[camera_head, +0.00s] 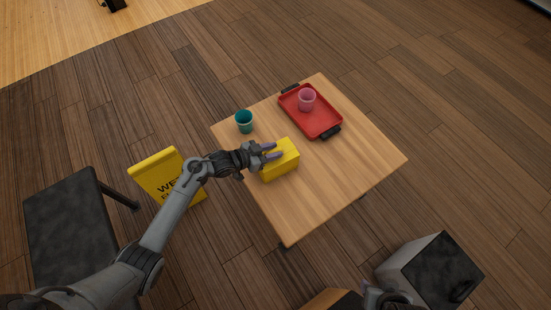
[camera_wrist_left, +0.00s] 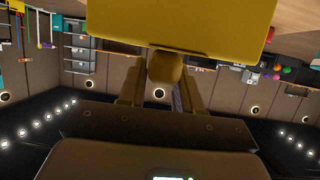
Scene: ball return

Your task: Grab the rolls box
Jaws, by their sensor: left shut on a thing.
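The yellow rolls box (camera_head: 283,168) is on the left part of the small wooden table (camera_head: 340,175). My left gripper (camera_head: 272,151) reaches in from the left, with its fingers over the top of the box, and is shut on it. In the left wrist view the box (camera_wrist_left: 180,25) fills the top middle, right in front of the left gripper (camera_wrist_left: 160,85). The fingertip contact is partly hidden there. Part of my right arm shows at the bottom edge of the head view; its jaws cannot be made out.
A teal cup (camera_head: 244,122) stands behind the box near the table edge. A red tray (camera_head: 322,122) with black handles holds a pink cup (camera_head: 307,100). A yellow wet-floor sign (camera_head: 160,177) stands left of the table. A grey-and-black box (camera_head: 425,270) is at the lower right.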

